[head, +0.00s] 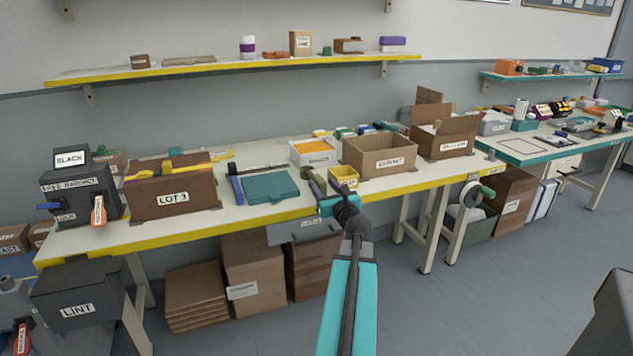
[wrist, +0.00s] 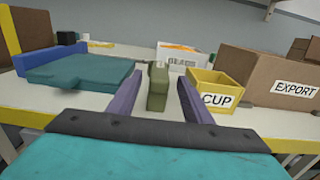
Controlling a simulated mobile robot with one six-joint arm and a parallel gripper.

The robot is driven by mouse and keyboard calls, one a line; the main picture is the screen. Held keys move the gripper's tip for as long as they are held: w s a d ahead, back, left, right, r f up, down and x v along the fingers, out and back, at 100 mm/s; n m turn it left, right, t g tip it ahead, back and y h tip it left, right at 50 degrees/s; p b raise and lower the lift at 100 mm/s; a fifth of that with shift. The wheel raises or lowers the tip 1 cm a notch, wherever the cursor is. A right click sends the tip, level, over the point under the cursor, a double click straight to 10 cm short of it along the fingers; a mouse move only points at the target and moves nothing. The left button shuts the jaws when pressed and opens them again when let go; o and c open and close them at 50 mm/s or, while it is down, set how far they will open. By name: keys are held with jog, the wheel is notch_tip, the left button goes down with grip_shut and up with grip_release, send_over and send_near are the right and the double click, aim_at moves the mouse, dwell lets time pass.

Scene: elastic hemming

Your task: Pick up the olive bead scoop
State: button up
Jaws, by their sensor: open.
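The olive bead scoop (wrist: 157,86) is in the wrist view, on the table ahead of my gripper. It shows between the two purple fingers of my gripper (wrist: 155,98), which is open. The scoop seems to stand apart from both fingers. In the head view the olive scoop (head: 314,181) is small, just behind my gripper (head: 322,192) at the table's front edge, and partly covered by it. I cannot tell how far the fingers reach along it.
A yellow box marked CUP (wrist: 214,91) stands close right of the scoop. A teal flat case (wrist: 80,73) with a blue block lies to the left. A white bin (head: 313,153) is behind; the EXPORT carton (head: 380,155) stands to the right.

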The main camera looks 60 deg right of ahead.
aim_at(315, 173)
jog(key=shift+x, duration=1.25)
jog(key=shift+x, duration=2.6)
jog(key=shift+r, duration=0.1)
grip_shut()
